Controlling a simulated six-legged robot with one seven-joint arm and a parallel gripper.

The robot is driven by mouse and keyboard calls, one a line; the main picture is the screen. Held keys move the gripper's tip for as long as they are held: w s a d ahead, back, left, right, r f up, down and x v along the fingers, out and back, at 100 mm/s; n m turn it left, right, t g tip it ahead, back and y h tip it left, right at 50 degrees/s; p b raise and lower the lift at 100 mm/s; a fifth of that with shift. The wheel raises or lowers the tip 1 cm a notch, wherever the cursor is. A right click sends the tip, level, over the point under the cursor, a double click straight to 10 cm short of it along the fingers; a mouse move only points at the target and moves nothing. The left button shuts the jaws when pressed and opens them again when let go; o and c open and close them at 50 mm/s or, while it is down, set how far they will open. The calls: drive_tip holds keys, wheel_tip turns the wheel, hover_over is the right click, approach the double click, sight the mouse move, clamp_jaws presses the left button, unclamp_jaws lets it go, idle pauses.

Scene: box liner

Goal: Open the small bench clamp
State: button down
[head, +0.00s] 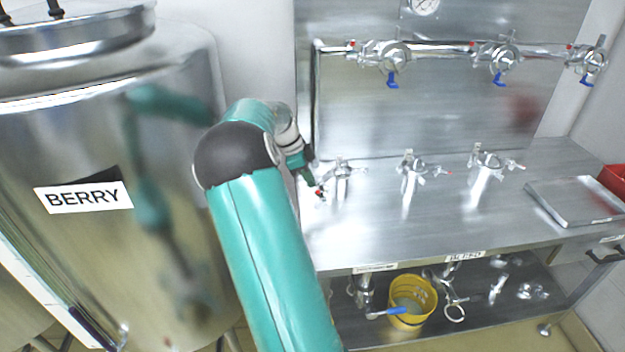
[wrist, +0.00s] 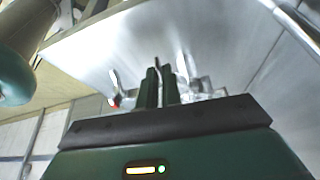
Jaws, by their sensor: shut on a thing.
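The bench clamp at my gripper is the leftmost metal clamp (head: 343,172) on the steel bench, with a red-tipped lever at its left. In the wrist view its metal body (wrist: 198,86) shows just beyond and to the right of my fingers, and a red-tipped part lies to their left. My gripper (wrist: 160,88) is shut on a thin upright metal part of the clamp, which shows between the two dark fingers. Which part of the clamp this is, I cannot tell for sure. In the head view my arm hides most of the gripper.
Two similar clamps stand farther right on the bench (head: 385,228), the nearer one (head: 412,168) and another (head: 490,160). A pipe with blue-handled valves (head: 393,60) runs above. A BERRY tank (head: 90,130) stands left. A yellow bucket (head: 428,300) sits on the lower shelf.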

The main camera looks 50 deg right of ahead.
drive_tip(key=shift+w+m, duration=0.35)
drive_tip(key=shift+m, duration=0.25)
drive_tip(key=shift+f, duration=0.1)
drive_tip(key=c, duration=1.6)
unclamp_jaws()
drive_tip(key=shift+d, duration=0.1)
drive_tip(key=v, duration=1.4)
drive_tip(key=shift+d, duration=0.2)
